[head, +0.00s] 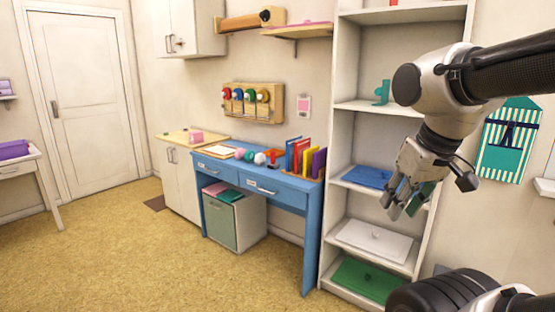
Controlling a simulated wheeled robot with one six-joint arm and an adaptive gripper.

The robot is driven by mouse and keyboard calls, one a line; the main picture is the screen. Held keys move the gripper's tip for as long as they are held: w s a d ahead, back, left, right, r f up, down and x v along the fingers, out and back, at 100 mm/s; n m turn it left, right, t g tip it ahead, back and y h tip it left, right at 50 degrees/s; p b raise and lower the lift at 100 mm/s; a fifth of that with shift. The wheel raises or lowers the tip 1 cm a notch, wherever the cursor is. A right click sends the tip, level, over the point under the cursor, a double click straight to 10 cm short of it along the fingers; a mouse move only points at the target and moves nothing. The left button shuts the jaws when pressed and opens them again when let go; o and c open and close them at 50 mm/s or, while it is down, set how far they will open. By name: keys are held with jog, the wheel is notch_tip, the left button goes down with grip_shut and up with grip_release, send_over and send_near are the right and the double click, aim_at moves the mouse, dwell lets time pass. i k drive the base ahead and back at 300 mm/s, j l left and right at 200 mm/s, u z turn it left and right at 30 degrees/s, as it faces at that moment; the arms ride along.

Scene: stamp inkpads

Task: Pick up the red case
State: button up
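I cannot pick out a red case for certain. A red object (273,155) lies on the blue desk (262,182) near its back, small and unclear in shape. Upright red binder-like items (299,150) stand at the desk's right end. A sliver of something red (393,2) shows at the top edge above the shelf unit. My gripper (402,205) hangs fingers down in front of the shelf unit, to the right of the desk and apart from these red things. A dark green patch (421,199) shows beside its fingers; I cannot tell whether it is held.
The white shelf unit (332,200) holds a blue case (367,177), a white case (373,240) and a green case (366,278). A low cabinet (234,220) stands under the desk. The yellow floor (130,255) is open at left. A white door (95,100) is closed.

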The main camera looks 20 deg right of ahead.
aim_at(301, 146)
jog(key=z, duration=0.4)
jog(key=i+j, duration=0.15)
jog(key=i, duration=0.35)
jog(key=i+j, duration=0.1)
jog(key=i, duration=0.35)
jog(key=i+j+z, duration=0.1)
jog(key=i, duration=0.4)
jog(key=i+j, duration=0.2)
jog(key=i, duration=0.25)
jog(key=i+j, duration=0.2)
jog(key=i, duration=0.3)
jog(key=i+l, duration=0.3)
